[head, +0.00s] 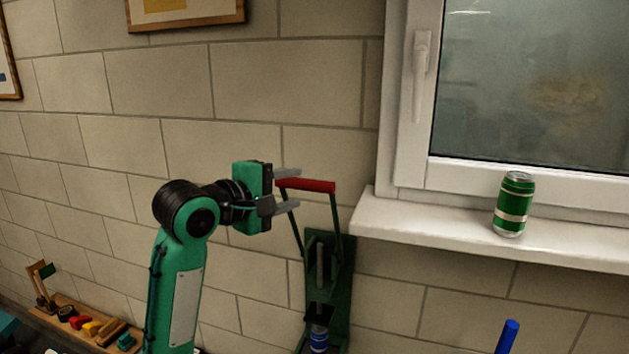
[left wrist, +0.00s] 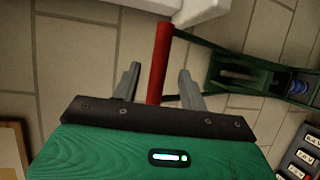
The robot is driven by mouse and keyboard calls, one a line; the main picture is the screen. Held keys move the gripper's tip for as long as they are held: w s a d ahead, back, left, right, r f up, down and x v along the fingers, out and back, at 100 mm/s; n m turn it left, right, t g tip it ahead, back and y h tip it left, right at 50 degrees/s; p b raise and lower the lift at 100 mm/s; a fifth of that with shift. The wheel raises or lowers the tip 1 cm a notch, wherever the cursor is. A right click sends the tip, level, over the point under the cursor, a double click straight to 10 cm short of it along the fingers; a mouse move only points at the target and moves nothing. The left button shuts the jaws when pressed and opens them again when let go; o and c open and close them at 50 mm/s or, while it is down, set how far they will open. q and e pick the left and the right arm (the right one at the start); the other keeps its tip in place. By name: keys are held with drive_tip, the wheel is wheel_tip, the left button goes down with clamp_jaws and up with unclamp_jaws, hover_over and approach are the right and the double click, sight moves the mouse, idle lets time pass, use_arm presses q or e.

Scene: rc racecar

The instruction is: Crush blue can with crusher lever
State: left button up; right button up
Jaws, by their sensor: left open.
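The green can crusher (head: 343,275) is mounted on the brick wall below and left of the window. Its lever is raised, with a red handle bar (head: 306,185) at the top. The blue can (head: 319,338) sits upright in the bottom of the crusher; it also shows in the left wrist view (left wrist: 298,86). My left gripper (head: 289,190) is open at the left end of the red handle. In the left wrist view the handle (left wrist: 160,62) lies between the two fingers (left wrist: 157,88); I cannot tell whether they touch it. My right gripper is not in view.
A green can (head: 514,205) stands on the white window sill (head: 450,232) to the right. A blue upright rod (head: 507,337) is at the lower right. A wooden board with toys (head: 85,328) lies at the lower left.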

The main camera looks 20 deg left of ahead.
sight(314, 184)
use_arm(q)
drive_tip(key=p+x, duration=0.1)
drive_tip(key=x, duration=0.6)
drive_tip(key=shift+w+d, duration=0.1)
drive_tip(key=shift+w, duration=0.1)
clamp_jaws()
